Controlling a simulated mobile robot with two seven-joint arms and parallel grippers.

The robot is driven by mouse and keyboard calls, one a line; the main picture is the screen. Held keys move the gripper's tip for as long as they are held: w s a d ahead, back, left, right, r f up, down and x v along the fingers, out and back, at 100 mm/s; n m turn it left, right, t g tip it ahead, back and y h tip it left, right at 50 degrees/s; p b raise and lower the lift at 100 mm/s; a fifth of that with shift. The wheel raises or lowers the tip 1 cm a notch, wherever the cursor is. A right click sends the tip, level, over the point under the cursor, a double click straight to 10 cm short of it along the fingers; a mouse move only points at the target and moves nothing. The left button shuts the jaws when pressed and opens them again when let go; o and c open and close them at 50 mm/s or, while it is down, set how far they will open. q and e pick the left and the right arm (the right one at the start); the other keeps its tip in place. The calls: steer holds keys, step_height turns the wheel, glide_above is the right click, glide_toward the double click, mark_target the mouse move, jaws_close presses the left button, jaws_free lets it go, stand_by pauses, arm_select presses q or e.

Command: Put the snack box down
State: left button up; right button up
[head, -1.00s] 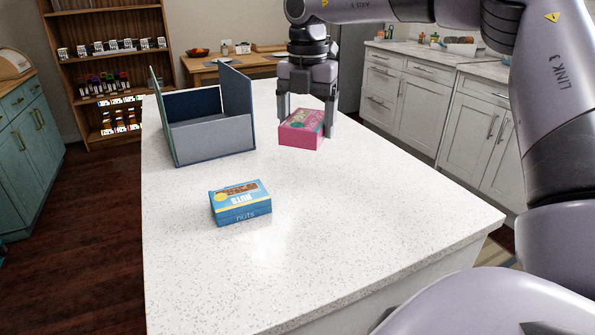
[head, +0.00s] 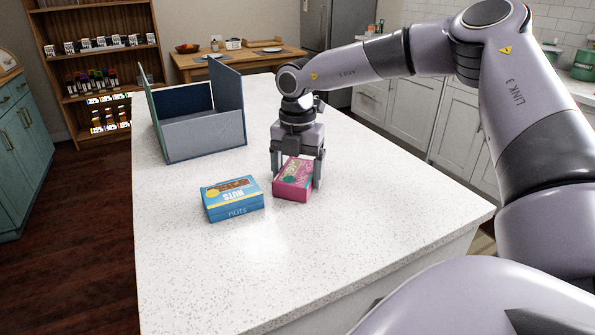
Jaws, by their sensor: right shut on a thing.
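A pink snack box (head: 293,181) is at the middle of the white counter, just right of the blue nuts box. My right gripper (head: 296,176) comes down from above and is shut on the pink box, one finger on each side. The box is at or just above the counter top; I cannot tell whether it touches. The blue nuts box (head: 232,198) lies flat on the counter, with a small gap to the pink box. My left gripper is not in view.
A grey-blue open box or divider (head: 205,135) stands on the counter (head: 330,240) behind the nuts box. The counter's front is clear. A shelf with several jars (head: 100,60), a wooden table (head: 240,64) and white cabinets (head: 402,110) stand beyond.

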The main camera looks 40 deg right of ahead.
mark_target(298, 171)
steer(key=o, duration=0.7)
steer(key=shift+f, duration=0.15)
steer(key=shift+o, duration=1.4)
step_height(298, 171, up, 12)
steer(key=shift+r, duration=0.2)
